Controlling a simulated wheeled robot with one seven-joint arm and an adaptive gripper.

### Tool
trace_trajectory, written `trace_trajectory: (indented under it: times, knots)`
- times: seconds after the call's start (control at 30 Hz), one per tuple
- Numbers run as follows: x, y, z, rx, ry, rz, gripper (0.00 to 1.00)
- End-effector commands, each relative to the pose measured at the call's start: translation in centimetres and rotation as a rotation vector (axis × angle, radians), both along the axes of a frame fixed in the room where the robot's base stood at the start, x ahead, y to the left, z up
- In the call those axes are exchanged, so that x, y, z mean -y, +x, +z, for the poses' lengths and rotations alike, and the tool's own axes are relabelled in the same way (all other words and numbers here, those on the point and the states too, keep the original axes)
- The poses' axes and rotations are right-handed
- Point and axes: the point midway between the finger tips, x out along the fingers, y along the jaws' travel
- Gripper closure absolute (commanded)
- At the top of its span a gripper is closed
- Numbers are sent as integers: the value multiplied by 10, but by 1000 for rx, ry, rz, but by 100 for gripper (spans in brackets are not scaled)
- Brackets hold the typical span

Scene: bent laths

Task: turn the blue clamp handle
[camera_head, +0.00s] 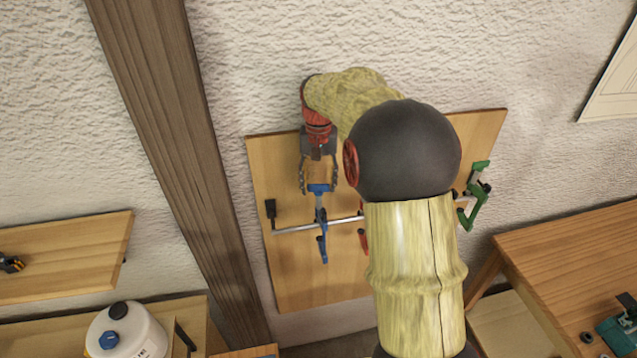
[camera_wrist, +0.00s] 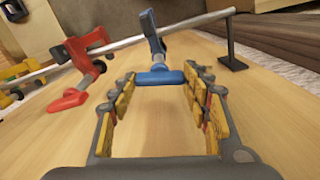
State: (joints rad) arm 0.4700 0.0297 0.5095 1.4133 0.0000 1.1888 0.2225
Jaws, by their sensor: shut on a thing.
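The blue clamp handle (camera_head: 319,188) is a short crossbar on a grey spindle, below my gripper (camera_head: 319,183) in the head view. In the wrist view the handle (camera_wrist: 160,77) lies crosswise between the fingertips of my gripper (camera_wrist: 161,74). The yellow-padded fingers are shut on its two ends, and the space between them behind the bar is empty. The blue clamp body (camera_head: 323,246) sits on a metal rail (camera_head: 293,228); it also shows in the wrist view (camera_wrist: 148,25).
The rail runs along a wooden board (camera_head: 300,285), on a black end bracket (camera_head: 270,209). A red clamp (camera_wrist: 78,68) sits beside the blue one on the rail. A green clamp (camera_head: 477,192) is farther right. My arm hides part of the board.

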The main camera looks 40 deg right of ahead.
Motion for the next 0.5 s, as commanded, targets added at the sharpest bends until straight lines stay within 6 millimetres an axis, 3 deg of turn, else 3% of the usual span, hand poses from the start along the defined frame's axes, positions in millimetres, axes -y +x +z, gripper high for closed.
trace_trajectory:
  times: [0.17,0.5]
  knots:
    - [0,0,0,1,2,18,77]
    - [1,0,0,9,22,228,78]
